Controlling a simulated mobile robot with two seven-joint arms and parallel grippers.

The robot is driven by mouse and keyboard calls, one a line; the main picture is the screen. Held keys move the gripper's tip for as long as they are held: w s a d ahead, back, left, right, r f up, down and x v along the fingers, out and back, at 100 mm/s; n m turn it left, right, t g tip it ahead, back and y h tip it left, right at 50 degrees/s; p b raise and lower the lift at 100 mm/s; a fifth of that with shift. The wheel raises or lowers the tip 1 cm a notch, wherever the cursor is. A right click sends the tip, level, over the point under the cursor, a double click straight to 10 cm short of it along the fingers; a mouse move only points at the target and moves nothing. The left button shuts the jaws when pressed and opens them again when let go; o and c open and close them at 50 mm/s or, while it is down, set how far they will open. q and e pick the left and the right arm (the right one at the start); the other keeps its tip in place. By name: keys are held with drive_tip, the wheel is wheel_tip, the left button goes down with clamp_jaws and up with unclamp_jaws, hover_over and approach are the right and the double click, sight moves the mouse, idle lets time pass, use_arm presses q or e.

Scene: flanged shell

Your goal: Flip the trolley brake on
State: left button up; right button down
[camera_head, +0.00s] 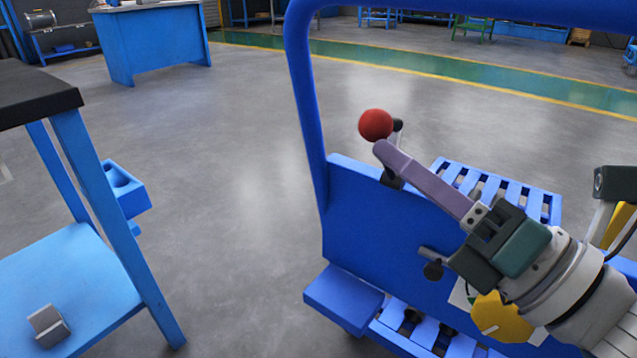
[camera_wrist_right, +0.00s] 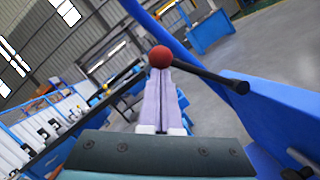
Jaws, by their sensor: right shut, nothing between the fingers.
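The blue trolley (camera_head: 390,240) stands at the right, with a tall tubular handle frame. A red ball knob (camera_head: 375,124) shows above its back panel, with a dark rod end just behind it. In the wrist view the red knob (camera_wrist_right: 160,57) sits right beyond the fingertips, and a black rod with a rounded end (camera_wrist_right: 238,86) runs off to the right. My right gripper (camera_head: 384,150) is shut and empty, its long lavender fingers pointing up-left at the knob. I cannot tell whether they touch it. My left gripper is out of view.
Open floor (camera_head: 235,170) lies between bench and trolley.

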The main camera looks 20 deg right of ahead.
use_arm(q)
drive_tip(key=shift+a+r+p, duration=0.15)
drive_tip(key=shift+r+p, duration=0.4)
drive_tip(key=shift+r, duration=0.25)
use_arm(e)
drive_tip(key=shift+w+d+r+m, duration=0.45)
drive_tip(key=shift+d+r, duration=0.1)
drive_tip(key=shift+r, duration=0.15)
drive_tip(key=shift+d, duration=0.15)
